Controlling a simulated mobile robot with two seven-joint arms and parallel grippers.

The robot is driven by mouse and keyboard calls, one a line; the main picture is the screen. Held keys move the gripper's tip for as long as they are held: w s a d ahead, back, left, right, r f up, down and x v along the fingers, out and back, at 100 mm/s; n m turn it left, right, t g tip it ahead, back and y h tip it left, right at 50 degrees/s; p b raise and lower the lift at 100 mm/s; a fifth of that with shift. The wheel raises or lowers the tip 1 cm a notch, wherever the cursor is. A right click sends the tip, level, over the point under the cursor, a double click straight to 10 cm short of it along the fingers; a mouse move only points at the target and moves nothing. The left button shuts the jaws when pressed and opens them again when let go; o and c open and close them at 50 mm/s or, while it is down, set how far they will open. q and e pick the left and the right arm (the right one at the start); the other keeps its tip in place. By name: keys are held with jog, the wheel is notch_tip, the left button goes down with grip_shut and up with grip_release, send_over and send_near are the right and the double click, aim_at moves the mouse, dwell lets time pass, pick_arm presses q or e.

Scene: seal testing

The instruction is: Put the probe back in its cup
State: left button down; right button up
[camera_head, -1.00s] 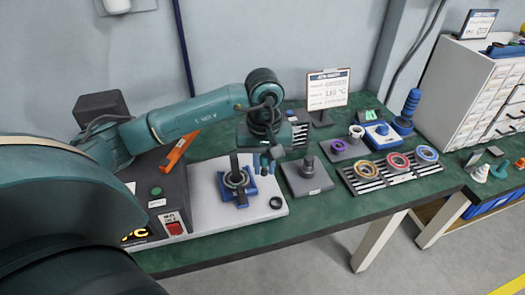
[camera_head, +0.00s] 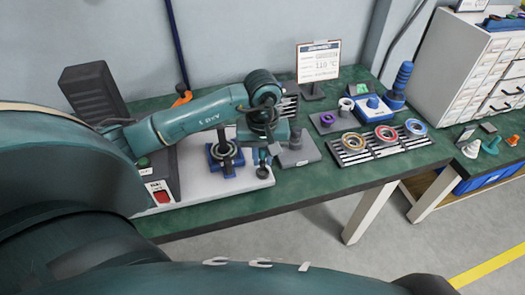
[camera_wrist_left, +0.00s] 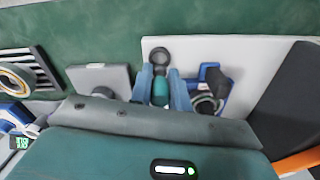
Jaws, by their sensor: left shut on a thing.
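My left gripper (camera_head: 263,156) is low over the front right corner of the white plate (camera_head: 240,183). In the left wrist view its two blue fingers (camera_wrist_left: 162,92) are shut on the teal probe (camera_wrist_left: 161,83). A small round black cup (camera_wrist_left: 159,55) is on the plate just beyond the fingertips; it also shows in the head view (camera_head: 262,172), just below the gripper. The probe's tip is hidden, so I cannot tell if it touches the cup. My right gripper is not in view.
A blue fixture (camera_head: 226,171) with a black post stands close on the left of the gripper. A grey block (camera_head: 301,157) is close on the right. Farther right is a slotted rack (camera_head: 395,147) with coloured rings. The green table front (camera_head: 300,185) is clear.

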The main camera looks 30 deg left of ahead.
pick_arm(q)
jog(key=shift+f, duration=0.2)
dwell(0.3)
jog(key=shift+f, duration=0.1)
jog(key=shift+f+b, duration=0.65)
jog(key=shift+b, duration=0.1)
jog(key=shift+f+b, duration=0.45)
jog(key=shift+f+b, duration=0.3)
jog(key=shift+b, duration=0.1)
jog(key=c, duration=1.2)
grip_release()
jog(key=shift+c, duration=0.2)
